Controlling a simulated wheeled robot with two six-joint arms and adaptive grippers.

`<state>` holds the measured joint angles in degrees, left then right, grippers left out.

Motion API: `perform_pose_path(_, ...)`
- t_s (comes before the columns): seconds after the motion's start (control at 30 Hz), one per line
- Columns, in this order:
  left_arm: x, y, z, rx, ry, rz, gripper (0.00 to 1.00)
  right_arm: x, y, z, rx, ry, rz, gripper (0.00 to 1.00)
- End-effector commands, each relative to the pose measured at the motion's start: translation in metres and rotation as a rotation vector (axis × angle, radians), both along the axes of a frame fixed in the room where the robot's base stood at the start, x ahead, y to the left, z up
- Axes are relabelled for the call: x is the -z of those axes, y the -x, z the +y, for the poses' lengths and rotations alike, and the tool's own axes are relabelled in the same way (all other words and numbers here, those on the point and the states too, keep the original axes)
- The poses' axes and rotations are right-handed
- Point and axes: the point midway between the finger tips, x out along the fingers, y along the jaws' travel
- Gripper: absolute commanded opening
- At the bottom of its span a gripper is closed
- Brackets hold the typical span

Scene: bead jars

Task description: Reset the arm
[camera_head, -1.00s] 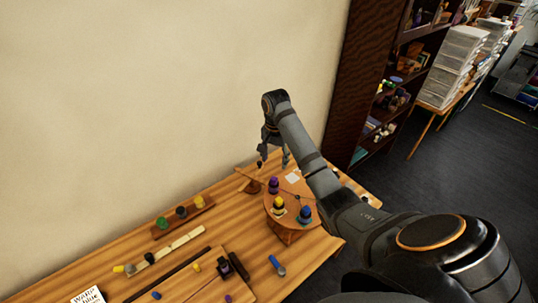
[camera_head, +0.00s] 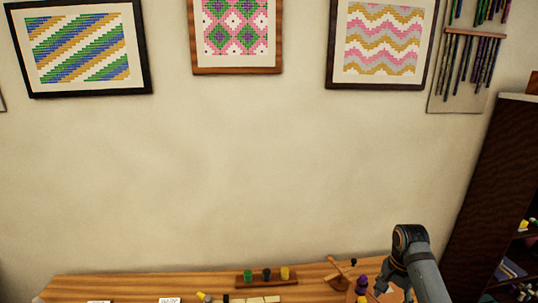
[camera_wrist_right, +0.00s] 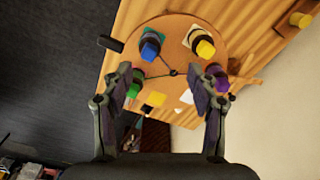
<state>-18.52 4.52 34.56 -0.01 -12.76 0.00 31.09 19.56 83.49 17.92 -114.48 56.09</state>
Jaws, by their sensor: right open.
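My right gripper (camera_head: 393,287) shows at the lower right of the head view, over the right end of the table. In the right wrist view my right gripper (camera_wrist_right: 167,88) is open, with nothing between its fingers. Beyond the fingers is a round wooden stand (camera_wrist_right: 172,42) carrying a blue-topped jar (camera_wrist_right: 150,46), a yellow-topped jar (camera_wrist_right: 204,44), a purple-topped jar (camera_wrist_right: 218,76) and a green-topped jar (camera_wrist_right: 135,84). The fingers overlap the green and purple jars in the picture; contact cannot be told. My left gripper is not in view.
The wooden table (camera_head: 130,287) runs along the bottom of the head view. A small rack (camera_head: 266,281) holds green, black and yellow pieces. Framed bead pictures (camera_head: 88,48) hang on the wall. A dark shelf (camera_head: 495,190) stands at the right.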

Motion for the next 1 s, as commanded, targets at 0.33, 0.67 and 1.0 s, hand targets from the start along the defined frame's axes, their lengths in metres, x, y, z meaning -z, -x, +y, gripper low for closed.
perform_pose_path(0.33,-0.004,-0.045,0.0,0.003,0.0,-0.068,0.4,0.047,0.039,0.026,-0.244,0.049,-0.04,0.59)
perform_pose_path(0.67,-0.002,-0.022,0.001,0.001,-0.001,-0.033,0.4,0.086,0.114,0.064,-0.614,0.113,-0.117,0.59)
perform_pose_path(1.0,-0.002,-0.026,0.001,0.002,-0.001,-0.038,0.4,0.083,0.19,0.092,-0.932,0.186,-0.197,0.59)
